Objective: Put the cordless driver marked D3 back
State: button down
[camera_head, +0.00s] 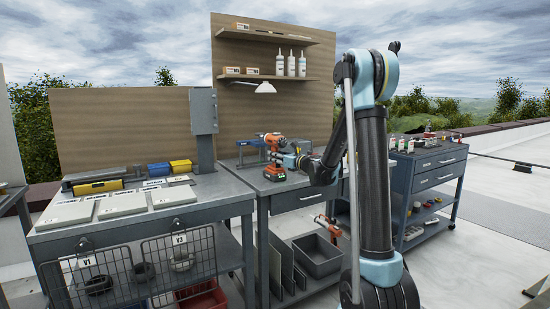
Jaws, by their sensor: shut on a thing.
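An orange and black cordless driver (273,155) hangs upright above the middle bench, its battery end down. My gripper (287,160) comes from the right and is shut on the driver near its upper handle. The fingers are small and partly hidden at this distance. No D3 mark can be read on the driver. The gap between its base and the bench top is hard to judge. A second orange tool (324,219) shows under the bench, partly hidden by my arm.
The middle bench (235,178) has a blue vise-like item behind the driver. A left bench (215,190) carries pale panels, bins and a grey post (204,130). Wire baskets (178,265) hang in front. A grey bin (318,256) sits below. A tool cart (425,180) stands right.

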jog(key=c, duration=1.3)
grip_release()
jog(key=v, duration=1.2)
jog(key=s+d+f+n+g+h, duration=0.1)
jog(key=s+f+n+g+h, duration=0.15)
jog(key=s+n, duration=0.6)
jog(key=s+d+f+n+g+h, duration=0.15)
jog(key=s+f+n+g, duration=0.35)
jog(key=s, duration=0.7)
jog(key=s+d+f+n+h, duration=0.3)
jog(key=s+d+f+n, duration=0.1)
jog(key=s, duration=0.4)
jog(key=s+d+f+n+g+h, duration=0.1)
jog(key=s+d+f+n+h, duration=0.2)
jog(key=s, duration=0.5)
jog(key=s+d+f+n+g+h, duration=0.1)
jog(key=s+d+f+n+h, duration=0.2)
jog(key=s+d+f+n, duration=0.2)
jog(key=shift+s+d+f+n+g, duration=0.2)
jog(key=shift+s+d+n, duration=0.25)
jog(key=shift+s+d, duration=0.35)
jog(key=shift+s+d+f+n+g, duration=0.15)
jog(key=shift+s+d+n, duration=0.25)
jog(key=shift+s+d, duration=0.45)
